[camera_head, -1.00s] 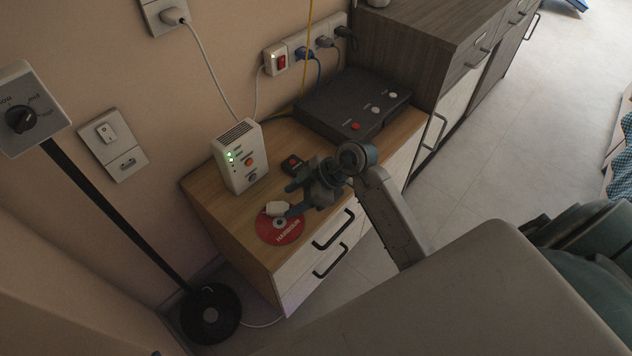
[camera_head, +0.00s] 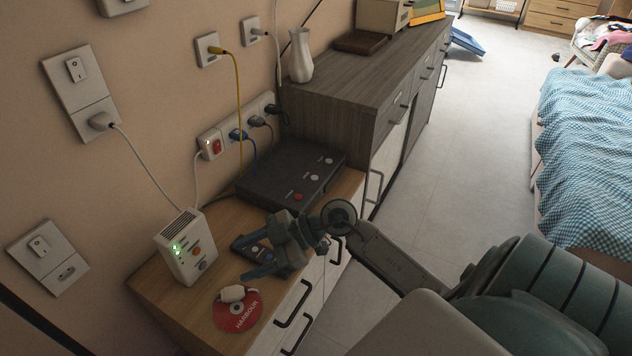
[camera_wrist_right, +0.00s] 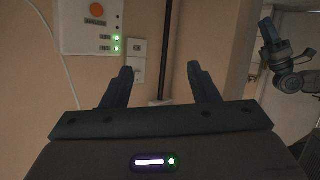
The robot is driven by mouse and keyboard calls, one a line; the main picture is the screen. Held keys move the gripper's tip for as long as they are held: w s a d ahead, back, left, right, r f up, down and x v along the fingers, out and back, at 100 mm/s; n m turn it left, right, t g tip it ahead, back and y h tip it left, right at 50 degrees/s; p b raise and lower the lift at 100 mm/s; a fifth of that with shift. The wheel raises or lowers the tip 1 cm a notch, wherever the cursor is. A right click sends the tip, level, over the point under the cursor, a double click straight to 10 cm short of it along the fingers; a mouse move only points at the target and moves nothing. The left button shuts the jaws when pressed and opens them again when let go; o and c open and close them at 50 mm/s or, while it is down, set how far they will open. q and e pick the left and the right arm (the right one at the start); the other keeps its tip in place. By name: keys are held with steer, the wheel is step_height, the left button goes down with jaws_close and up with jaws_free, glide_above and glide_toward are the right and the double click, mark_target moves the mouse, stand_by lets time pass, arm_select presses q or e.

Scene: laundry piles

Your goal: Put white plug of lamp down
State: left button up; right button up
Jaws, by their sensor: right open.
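The white plug (camera_head: 234,293) lies on a red disc (camera_head: 237,312) with "HARBOUR" printed on it, on top of the wooden cabinet (camera_head: 150,287). My right gripper (camera_head: 257,248) is open and empty, above the cabinet top and to the upper right of the plug, apart from it. Its two spread fingers also show in the right wrist view (camera_wrist_right: 160,85), with nothing between them. The plug is not visible in that view. Part of what looks like my left arm and gripper (camera_wrist_right: 288,48) shows at the right of the wrist view; its jaw state is unclear.
A white box with green lights (camera_head: 185,247) stands left of the gripper. A dark device with buttons (camera_head: 257,246) lies behind the fingers, and a large black box (camera_head: 292,172) sits farther back. Wall sockets (camera_head: 80,92) line the left. The floor (camera_head: 445,190) at right is clear.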

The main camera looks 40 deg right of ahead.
step_height(320, 180, up, 10)
steer(key=d+m+t, duration=0.3)
steer(key=m+t, duration=0.3)
steer(key=t, duration=0.7)
steer(key=s+d+f+m+h, duration=0.1)
steer(key=d+f+m+h, duration=0.55)
steer(key=m+h, duration=0.5)
steer(key=s+a+f+n+g, duration=0.1)
steer(key=s+a+f+g, duration=0.1)
steer(key=s+f+g, duration=0.4)
steer(key=s+a+f+n+g, duration=0.2)
steer(key=s+f+g, duration=0.4)
steer(key=s+f, duration=0.4)
steer(key=shift+f+g, duration=0.3)
steer(key=shift+f, duration=0.4)
